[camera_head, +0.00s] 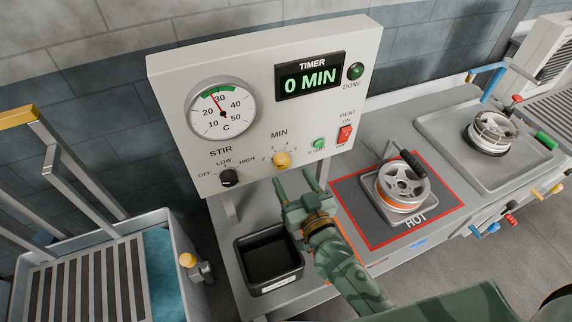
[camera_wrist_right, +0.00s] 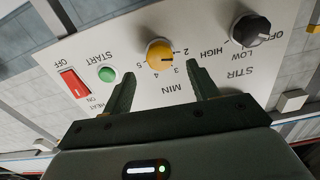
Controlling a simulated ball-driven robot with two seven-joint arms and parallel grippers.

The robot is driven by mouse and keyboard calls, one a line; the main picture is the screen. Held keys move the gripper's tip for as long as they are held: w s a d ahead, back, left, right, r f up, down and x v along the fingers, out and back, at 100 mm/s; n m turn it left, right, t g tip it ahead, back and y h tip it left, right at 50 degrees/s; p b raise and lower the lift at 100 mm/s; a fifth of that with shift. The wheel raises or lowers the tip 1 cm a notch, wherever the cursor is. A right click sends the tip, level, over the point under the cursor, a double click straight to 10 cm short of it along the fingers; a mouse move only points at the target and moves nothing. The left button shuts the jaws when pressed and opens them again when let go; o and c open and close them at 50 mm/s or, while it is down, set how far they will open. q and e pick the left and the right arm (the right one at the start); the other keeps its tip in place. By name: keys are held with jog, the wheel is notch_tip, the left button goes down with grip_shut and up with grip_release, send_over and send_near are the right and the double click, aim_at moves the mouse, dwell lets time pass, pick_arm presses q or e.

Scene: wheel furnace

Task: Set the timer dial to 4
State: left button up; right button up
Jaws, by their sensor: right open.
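The timer dial (camera_head: 282,159) is a yellow knob under the label MIN on the white control panel (camera_head: 365,60). In the wrist view the yellow knob (camera_wrist_right: 160,53) has the numbers 2 to 5 around it; its pointer setting is too small to tell. The timer display (camera_head: 310,77) reads 0 MIN. My right gripper (camera_head: 295,181) is open and empty, just in front of and below the knob. In the wrist view the right gripper's fingers (camera_wrist_right: 160,76) lie either side of the knob's line, apart from it. My left gripper is not in view.
A black STIR knob (camera_head: 229,177) sits left of the dial; a green START button (camera_head: 319,144) and red HEAT switch (camera_head: 345,134) sit right. A black tray (camera_head: 243,255) stands below the panel. A wheel (camera_head: 390,174) rests on the red-edged HOT plate at right.

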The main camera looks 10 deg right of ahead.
aim_at(284, 165)
jog(key=w, duration=0.2)
jog(key=w+a, duration=0.1)
jog(key=w, duration=0.1)
jog(key=shift+w, duration=0.4)
jog(key=c, duration=1)
